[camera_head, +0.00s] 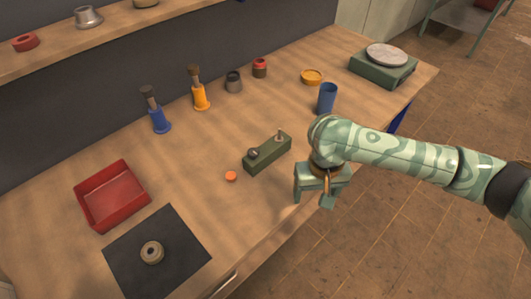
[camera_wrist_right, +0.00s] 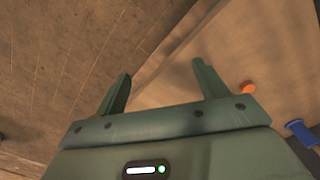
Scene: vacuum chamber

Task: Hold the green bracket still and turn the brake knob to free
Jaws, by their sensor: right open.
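The green bracket (camera_head: 267,154) is a long block on the wooden bench, in the middle of the head view. A dark round knob (camera_head: 253,152) sits on its near left end, and a small metal post (camera_head: 280,135) stands on its far right end. I cannot tell which of these is the brake knob or how it is set. My right gripper (camera_head: 312,201) is at the bench's front edge, right of and nearer than the bracket, apart from it. In the right wrist view its fingers (camera_wrist_right: 162,72) are open with nothing between them. My left gripper is not in view.
A small orange disc (camera_head: 231,176) lies left of the bracket. A red tray (camera_head: 112,195) and a black mat (camera_head: 190,250) with a ring (camera_head: 152,252) are at left. A blue cup (camera_head: 327,97) and several small items stand behind. Bench around the bracket is mostly clear.

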